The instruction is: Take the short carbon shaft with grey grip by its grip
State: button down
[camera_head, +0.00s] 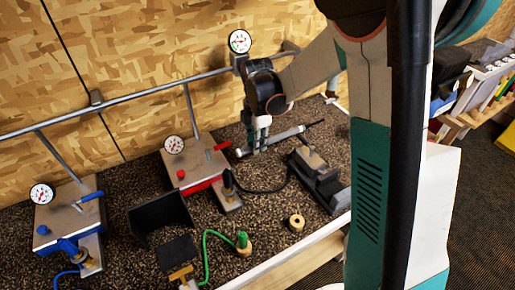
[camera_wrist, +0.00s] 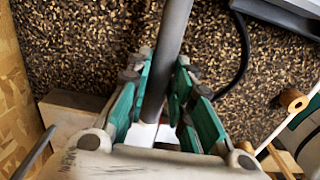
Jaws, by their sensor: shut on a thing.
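The short shaft's grey grip (camera_head: 285,136) shows in the head view as a thick grey cylinder above the dark speckled bench, tilted up to the right. A thin dark shaft (camera_head: 315,124) runs out of its right end. My gripper (camera_head: 257,148) points down and is shut on the grip, nearer its left end. In the wrist view the grey grip (camera_wrist: 173,32) passes between the green fingers of my gripper (camera_wrist: 165,72). The part of the grip behind the fingers is hidden in the head view. I cannot tell whether the grip touches the bench.
A dark vise (camera_head: 325,187) stands just right of the grip, with a black cable (camera_head: 262,190) beside it. A pressure unit with red handle (camera_head: 200,185) is on the left. A tan roll (camera_head: 296,223) and green hose (camera_head: 207,255) lie nearer the front edge. A rail (camera_head: 140,92) runs along the wall.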

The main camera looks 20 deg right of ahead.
notch_tip(320, 180, up, 14)
jog(key=p, duration=0.3)
dwell(0.4)
notch_tip(320, 180, up, 10)
jog(key=p, duration=0.7)
jog(key=shift+f, duration=0.1)
